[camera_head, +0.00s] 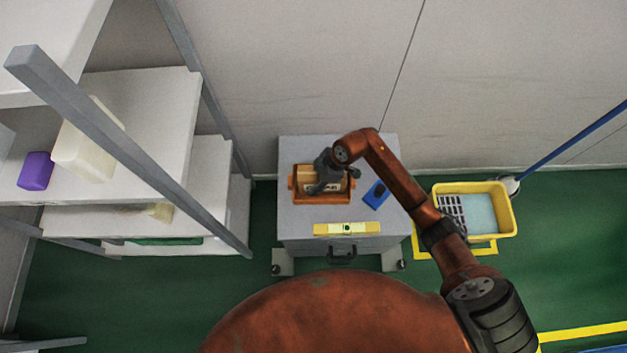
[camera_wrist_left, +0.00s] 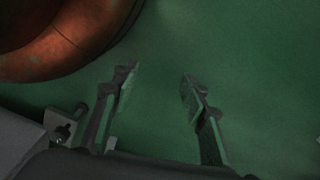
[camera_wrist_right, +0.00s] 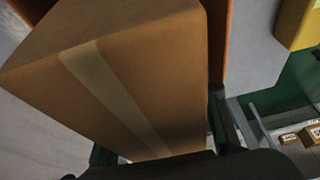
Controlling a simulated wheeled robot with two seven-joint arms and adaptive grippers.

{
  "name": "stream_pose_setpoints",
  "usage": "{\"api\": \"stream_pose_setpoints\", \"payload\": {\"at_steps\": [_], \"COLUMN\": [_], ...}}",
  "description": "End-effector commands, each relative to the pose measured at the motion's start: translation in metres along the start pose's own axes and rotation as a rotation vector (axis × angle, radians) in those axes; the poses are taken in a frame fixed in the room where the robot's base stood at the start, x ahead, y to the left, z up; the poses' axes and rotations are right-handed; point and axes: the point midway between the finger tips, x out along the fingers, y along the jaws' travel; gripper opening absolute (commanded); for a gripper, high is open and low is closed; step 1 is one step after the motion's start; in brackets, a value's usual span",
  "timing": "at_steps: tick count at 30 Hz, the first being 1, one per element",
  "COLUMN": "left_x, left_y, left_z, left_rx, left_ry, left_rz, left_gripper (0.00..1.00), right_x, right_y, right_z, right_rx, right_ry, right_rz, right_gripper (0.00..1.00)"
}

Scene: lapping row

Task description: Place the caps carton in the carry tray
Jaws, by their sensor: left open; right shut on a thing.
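The orange carry tray (camera_head: 318,200) sits on top of a grey cabinet in the head view. My right gripper (camera_head: 336,182) is over it, shut on the brown caps carton (camera_head: 306,172). In the right wrist view the carton (camera_wrist_right: 120,70), with a pale tape strip, fills the left and middle. Orange tray wall (camera_wrist_right: 218,40) shows beside the carton. The carton lies within the tray's outline; I cannot tell whether it touches the tray's floor. My left gripper (camera_wrist_left: 160,85) is open and empty above green floor in the left wrist view; it is not seen in the head view.
A blue object (camera_head: 376,195) lies right of the tray, and a yellow bar (camera_head: 347,229) lies along the front edge of the grey cabinet (camera_head: 296,232). A yellow tub (camera_head: 508,225) stands on the right. Shelves (camera_head: 150,120) with containers stand on the left.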

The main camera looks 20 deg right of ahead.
Motion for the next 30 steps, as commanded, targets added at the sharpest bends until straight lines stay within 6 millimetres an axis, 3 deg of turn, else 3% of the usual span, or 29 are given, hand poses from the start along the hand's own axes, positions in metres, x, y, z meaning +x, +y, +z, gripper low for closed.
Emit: {"api": "stream_pose_setpoints", "payload": {"at_steps": [3,4,10,23,30], "left_x": [0.0,0.0,0.0,0.0,0.034], "left_y": [0.0,0.0,0.0,0.0,-0.011], "left_z": [0.0,0.0,0.0,-0.002,0.017], "left_rx": [0.0,0.0,0.0,-0.001,0.001], "left_ry": [0.0,0.0,0.0,0.01,-0.001], "left_rz": [0.0,0.0,0.0,0.0,-0.014], "left_gripper": [0.41,0.41,0.41,0.41,0.41], "right_x": [-0.001,0.0,0.0,-0.006,-0.032], "right_y": [0.0,0.0,0.0,0.0,0.0], "right_z": [-0.001,0.0,0.0,0.0,-0.001], "right_rx": [0.0,0.0,0.0,0.0,-0.001], "right_ry": [0.0,-0.001,-0.001,0.0,-0.001], "right_rz": [0.0,-0.001,-0.001,0.001,0.003], "right_gripper": [0.09,0.45,0.59,0.6,0.6]}}
